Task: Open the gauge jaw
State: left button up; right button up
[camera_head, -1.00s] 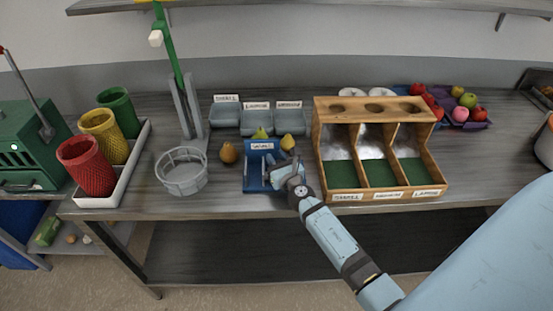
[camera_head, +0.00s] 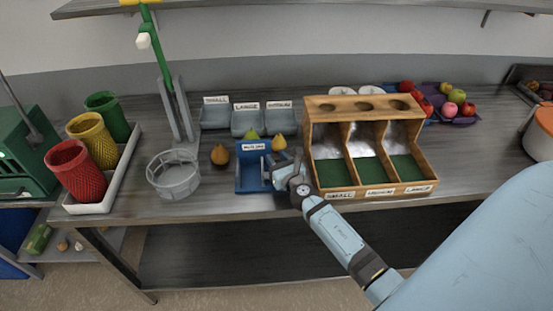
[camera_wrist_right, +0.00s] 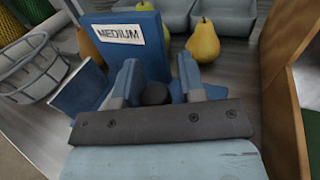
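The blue gauge (camera_head: 252,180) with a white label stands near the front of the table. In the right wrist view its upright blue plate (camera_wrist_right: 152,65) reads "MEDIUM". My right gripper (camera_head: 277,172) is low at the gauge's right side. In the wrist view its two fingers (camera_wrist_right: 158,82) are apart, with a round black knob (camera_wrist_right: 155,94) between them. I see no clear contact of the fingers with the knob. The gauge's jaw is partly hidden by the fingers, so its opening cannot be told. My left gripper is not in view.
Pears (camera_head: 279,145) stand behind and beside the gauge. A grey wire basket (camera_head: 173,178) is to its left. A wooden sorting box (camera_head: 312,150) stands close on the right of my right gripper. Grey labelled trays (camera_head: 248,123) are behind.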

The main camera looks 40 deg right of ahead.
jog(key=s, duration=0.4)
jog(key=s+a+b, duration=0.1)
jog(key=s, duration=0.3)
jog(key=s+a+b, duration=0.1)
jog(key=s, duration=0.3)
jog(key=shift+s, duration=0.4)
jog(key=shift+s+a, duration=0.1)
jog(key=shift+s, duration=0.35)
